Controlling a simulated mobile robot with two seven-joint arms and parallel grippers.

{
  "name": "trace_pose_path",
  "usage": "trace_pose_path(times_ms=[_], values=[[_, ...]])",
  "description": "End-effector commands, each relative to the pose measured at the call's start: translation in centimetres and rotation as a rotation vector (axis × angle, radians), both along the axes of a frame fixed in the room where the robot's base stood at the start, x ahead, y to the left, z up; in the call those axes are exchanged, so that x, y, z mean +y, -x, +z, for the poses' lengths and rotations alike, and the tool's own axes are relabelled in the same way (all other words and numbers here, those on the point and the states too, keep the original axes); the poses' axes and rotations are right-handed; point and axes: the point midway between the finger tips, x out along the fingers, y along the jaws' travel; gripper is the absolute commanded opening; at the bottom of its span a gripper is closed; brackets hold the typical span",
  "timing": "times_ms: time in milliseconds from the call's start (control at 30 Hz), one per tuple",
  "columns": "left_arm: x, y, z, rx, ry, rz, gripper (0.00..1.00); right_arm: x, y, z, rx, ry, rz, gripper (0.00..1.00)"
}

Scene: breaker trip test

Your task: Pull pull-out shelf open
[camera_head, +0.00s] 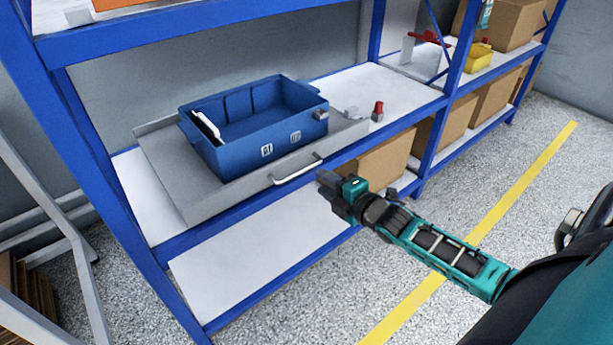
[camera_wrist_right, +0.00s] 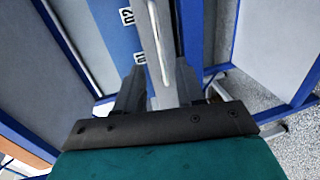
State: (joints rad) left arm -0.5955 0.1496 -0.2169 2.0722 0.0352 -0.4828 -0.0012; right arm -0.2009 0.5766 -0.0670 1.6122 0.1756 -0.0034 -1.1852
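The pull-out shelf (camera_head: 165,175) is a flat grey tray on the middle level of the blue rack. Its front edge lies along the rack's front beam, and a pale bar handle (camera_head: 297,171) sits on that front. My right gripper (camera_head: 327,182) is just in front of the handle's right end, slightly below it. In the right wrist view my right gripper (camera_wrist_right: 160,88) has its two fingers apart, with the grey shelf front showing between and beyond them. I cannot tell whether they touch the handle. My left gripper is not in view.
A blue bin (camera_head: 225,152) with small labels stands on the shelf. A small red-topped object (camera_head: 377,111) stands to its right. Cardboard boxes (camera_head: 380,165) fill the lower right levels. Grey speckled floor with a yellow line (camera_head: 500,208) is open in front of the rack.

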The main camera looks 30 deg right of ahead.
Motion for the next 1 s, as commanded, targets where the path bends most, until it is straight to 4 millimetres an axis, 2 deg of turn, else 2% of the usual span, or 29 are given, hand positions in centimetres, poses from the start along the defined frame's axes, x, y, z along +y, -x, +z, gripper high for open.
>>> trace_pose_path(times_ms=[33,200,433,600,900,1000], values=[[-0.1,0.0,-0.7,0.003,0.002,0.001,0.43,0.0,-1.0,-0.4,-0.003,0.001,-0.001,0.38],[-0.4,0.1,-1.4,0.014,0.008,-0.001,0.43,0.2,-3.8,-1.0,-0.003,0.001,-0.001,0.38],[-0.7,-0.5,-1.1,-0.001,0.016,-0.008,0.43,0.5,-6.5,-1.5,-0.001,-0.001,0.0,0.38],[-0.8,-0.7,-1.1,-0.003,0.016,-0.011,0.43,0.6,-7.3,-1.6,0.0,0.0,0.0,0.38],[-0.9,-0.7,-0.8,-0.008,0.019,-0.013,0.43,0.6,-7.4,-1.6,0.001,0.0,0.0,0.38],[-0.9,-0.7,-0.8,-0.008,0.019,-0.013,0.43,0.6,-7.4,-1.6,0.001,0.0,0.0,0.29]])
